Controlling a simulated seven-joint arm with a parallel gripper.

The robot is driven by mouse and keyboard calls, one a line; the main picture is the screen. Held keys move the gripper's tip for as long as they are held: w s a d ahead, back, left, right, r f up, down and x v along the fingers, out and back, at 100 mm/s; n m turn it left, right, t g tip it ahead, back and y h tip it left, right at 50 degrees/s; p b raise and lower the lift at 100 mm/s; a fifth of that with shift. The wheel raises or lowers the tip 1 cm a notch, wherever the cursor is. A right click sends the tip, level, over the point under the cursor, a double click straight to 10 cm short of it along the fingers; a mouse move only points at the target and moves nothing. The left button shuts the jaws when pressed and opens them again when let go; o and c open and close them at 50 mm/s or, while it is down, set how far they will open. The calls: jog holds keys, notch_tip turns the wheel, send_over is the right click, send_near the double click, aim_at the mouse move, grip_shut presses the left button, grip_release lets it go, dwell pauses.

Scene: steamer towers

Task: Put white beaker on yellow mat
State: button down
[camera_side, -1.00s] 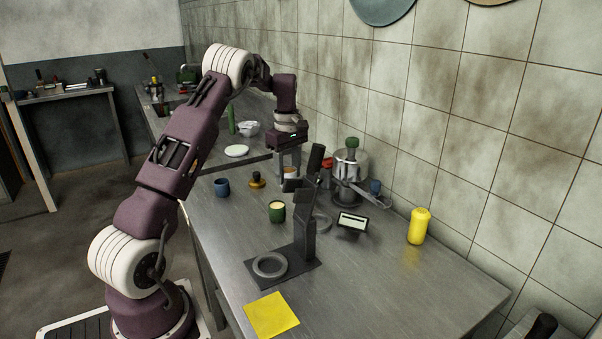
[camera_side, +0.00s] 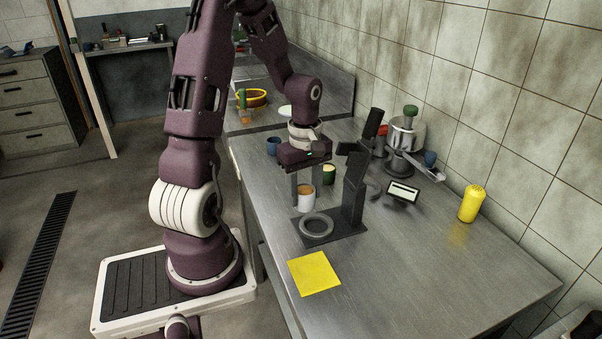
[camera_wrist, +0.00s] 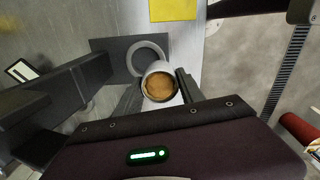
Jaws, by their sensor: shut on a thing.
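The white beaker (camera_side: 306,197) holds something orange-brown and is held upright between the fingers of my gripper (camera_side: 305,190). It appears close above the table, just behind the grey ring on the dark stand base. In the wrist view the beaker (camera_wrist: 160,84) sits between the two fingers, its brown content facing the camera. The yellow mat (camera_side: 314,273) lies flat and bare on the table, in front of the stand. It also shows at the top of the wrist view (camera_wrist: 173,9). The beaker is apart from the mat.
A black stand (camera_side: 352,199) with a grey ring (camera_side: 316,225) on its base lies between beaker and mat. A green cup (camera_side: 328,175), a blue cup (camera_side: 273,146), a small scale (camera_side: 402,193) and a yellow shaker (camera_side: 471,204) stand around. The table right of the mat is clear.

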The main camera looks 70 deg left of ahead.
jog(key=s+d, duration=0.3)
jog(key=d, duration=1)
jog(key=shift+f+n, duration=0.2)
jog(key=shift+n, duration=0.2)
jog(key=shift+f, duration=3)
jog(key=shift+f, duration=0.45)
jog(key=c, duration=0.6)
grip_release()
jog(key=shift+c, duration=0.2)
